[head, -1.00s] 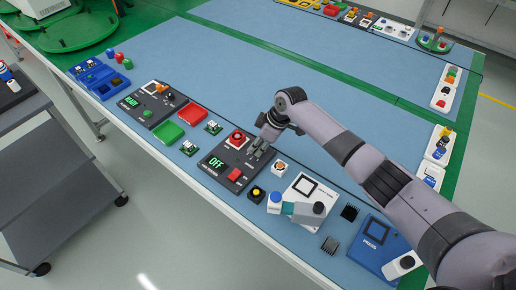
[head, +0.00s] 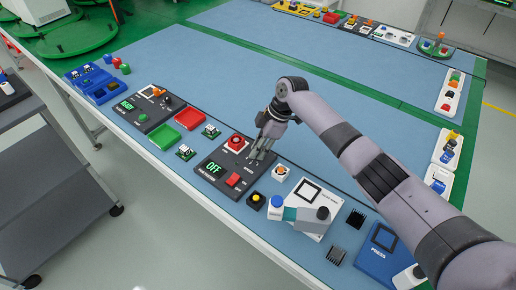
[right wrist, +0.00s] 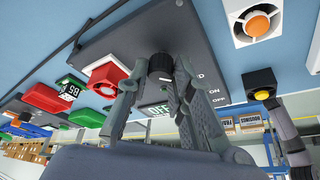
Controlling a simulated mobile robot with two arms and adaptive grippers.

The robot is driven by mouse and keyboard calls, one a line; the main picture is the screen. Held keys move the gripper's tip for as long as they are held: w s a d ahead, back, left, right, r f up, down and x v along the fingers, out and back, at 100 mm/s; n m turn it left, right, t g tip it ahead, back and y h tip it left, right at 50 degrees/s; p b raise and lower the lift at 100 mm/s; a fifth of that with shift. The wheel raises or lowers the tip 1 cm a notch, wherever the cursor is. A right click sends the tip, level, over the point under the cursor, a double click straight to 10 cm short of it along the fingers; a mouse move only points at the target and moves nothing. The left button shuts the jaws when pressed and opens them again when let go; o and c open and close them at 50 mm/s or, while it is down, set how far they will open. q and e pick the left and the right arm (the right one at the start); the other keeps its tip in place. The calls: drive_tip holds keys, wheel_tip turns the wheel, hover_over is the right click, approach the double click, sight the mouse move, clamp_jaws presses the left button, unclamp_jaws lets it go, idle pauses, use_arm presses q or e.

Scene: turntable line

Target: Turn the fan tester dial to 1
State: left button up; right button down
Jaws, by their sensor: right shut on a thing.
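The fan tester (head: 207,178) is a dark panel near the table's front edge, with a lit green OFF display (head: 214,168), a red switch (head: 233,180) and a round red button (head: 236,142). My right gripper (head: 261,153) is over the panel's far right part. In the right wrist view its fingers are shut on the black dial (right wrist: 160,66), one on each side. The dial's pointer and numbers are mostly hidden by the fingers. My left gripper is not in view.
Right of the tester are an orange button (head: 280,172), a yellow button (head: 256,200) and a white device (head: 310,213) with a grey-green arm. A red tray (head: 192,116) and a green tray (head: 163,136) lie left.

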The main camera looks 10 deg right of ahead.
drive_tip(key=c, duration=1.4)
unclamp_jaws()
drive_tip(key=shift+r, duration=0.1)
drive_tip(key=v, duration=1.1)
drive_tip(key=shift+d+r, duration=0.25)
drive_tip(key=shift+r, duration=0.1)
